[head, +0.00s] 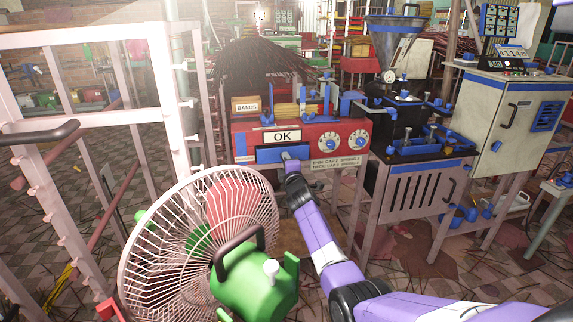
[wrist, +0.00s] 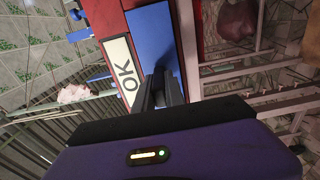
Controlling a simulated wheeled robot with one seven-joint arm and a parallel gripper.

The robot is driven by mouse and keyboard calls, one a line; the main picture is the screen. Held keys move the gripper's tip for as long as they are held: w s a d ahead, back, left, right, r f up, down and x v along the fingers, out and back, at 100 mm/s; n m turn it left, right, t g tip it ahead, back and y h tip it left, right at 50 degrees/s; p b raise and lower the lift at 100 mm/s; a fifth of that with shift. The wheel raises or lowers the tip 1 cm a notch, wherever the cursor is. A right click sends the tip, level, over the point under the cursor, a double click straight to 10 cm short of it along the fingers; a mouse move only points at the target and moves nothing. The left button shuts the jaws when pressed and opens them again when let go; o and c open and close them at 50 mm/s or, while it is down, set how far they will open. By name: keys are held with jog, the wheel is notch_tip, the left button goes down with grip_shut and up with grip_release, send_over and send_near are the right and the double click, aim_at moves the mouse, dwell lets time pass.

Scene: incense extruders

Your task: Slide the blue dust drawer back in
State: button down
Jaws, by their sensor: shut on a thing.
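The blue dust drawer (head: 268,155) is in the lower front of the red machine (head: 245,133), just under the white OK sign (head: 283,136). Its blue front also shows in the wrist view (wrist: 149,38), beside the OK sign (wrist: 121,66). My gripper (head: 288,158) is at the drawer's front, at the end of my purple arm. In the wrist view its dark fingers (wrist: 159,88) are shut against the drawer front. The part between the fingers is hidden. How far the drawer stands out is hard to tell.
A green fan with a white cage (head: 160,240) stands close at the left of my arm. A pale rack (head: 165,90) stands further left. A grey cabinet with a steel hopper (head: 393,45) stands right of the machine. Bundled dark sticks (head: 262,65) are behind it.

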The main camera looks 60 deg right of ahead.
jog(key=shift+w+d+b, duration=0.4)
jog(key=shift+d+b, duration=0.05)
jog(key=shift+w+d+b, duration=0.25)
jog(key=shift+b, duration=0.1)
jog(key=shift+d, duration=0.1)
jog(key=c, duration=1.3)
grip_release()
jog(key=o, duration=1.3)
